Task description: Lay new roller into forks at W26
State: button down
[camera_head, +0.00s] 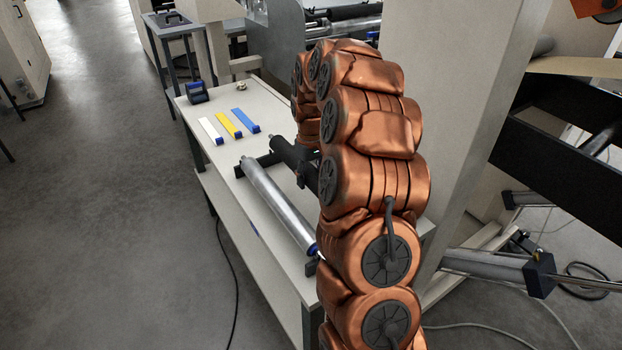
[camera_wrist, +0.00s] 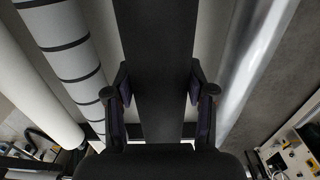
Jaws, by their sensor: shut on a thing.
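In the wrist view my gripper (camera_wrist: 160,84) has a finger on each side of a wide dark bar (camera_wrist: 156,35), which looks like a dark roller, and is shut on it. The bar runs from the top edge down between the fingers; its ends are hidden. A shiny silver roller (camera_wrist: 257,55) runs beside it on the right, apart from the fingers. In the head view a silver roller (camera_head: 276,202) with a blue near end lies along the bench. Dark parts stand between it and my copper arm; I cannot tell bar from gripper there. Forks marked W26 cannot be made out.
The pale bench (camera_head: 222,165) holds white, yellow (camera_head: 229,124) and blue (camera_head: 245,121) strips and a dark blue block (camera_head: 197,92). A machine panel (camera_head: 432,100) stands to the right. White (camera_wrist: 35,90) and black-banded rollers (camera_wrist: 75,60) lie left in the wrist view.

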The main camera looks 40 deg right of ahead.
aim_at(311, 169)
jog(key=shift+r, duration=1.6)
